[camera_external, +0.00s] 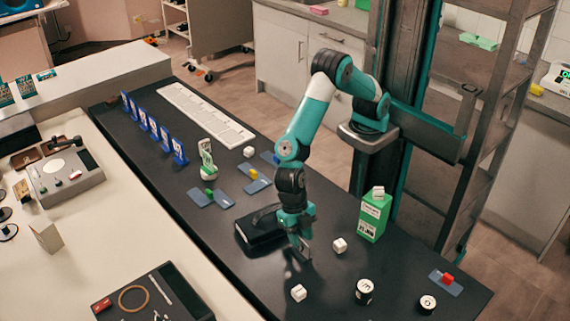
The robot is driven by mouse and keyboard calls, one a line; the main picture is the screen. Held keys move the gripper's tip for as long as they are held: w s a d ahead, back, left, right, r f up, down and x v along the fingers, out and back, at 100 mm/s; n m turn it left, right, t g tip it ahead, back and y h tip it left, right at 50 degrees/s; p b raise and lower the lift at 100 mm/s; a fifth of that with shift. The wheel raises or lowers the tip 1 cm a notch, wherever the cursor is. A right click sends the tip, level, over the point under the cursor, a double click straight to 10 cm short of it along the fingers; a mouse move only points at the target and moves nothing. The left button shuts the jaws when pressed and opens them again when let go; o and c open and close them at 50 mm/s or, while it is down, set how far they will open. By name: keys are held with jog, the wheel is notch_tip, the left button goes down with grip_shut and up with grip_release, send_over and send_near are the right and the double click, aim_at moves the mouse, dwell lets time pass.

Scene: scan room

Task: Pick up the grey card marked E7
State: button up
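Several flat blue-grey cards lie on the dark counter, and their markings are too small to read, so I cannot tell which is E7. One pair of cards (200,198) lies left of centre with a green piece on or by it. Another group of cards (259,186) lies to its right, with a yellow piece beside or on it. A separate card (453,289) at the far right carries a red block. My gripper (302,253) points down over the counter beside a black device, apart from these cards. Whether its fingers are open or shut is unclear.
A black device (262,230) stands left of my gripper. White cubes (340,245) and black-and-white cylinders (364,291) stand to the right. A green box (373,218) has a white cube on top. Blue upright stands (153,128) and a long white strip (205,114) are at the back.

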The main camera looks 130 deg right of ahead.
aim_at(302, 253)
jog(key=shift+x, duration=1.9)
grip_shut()
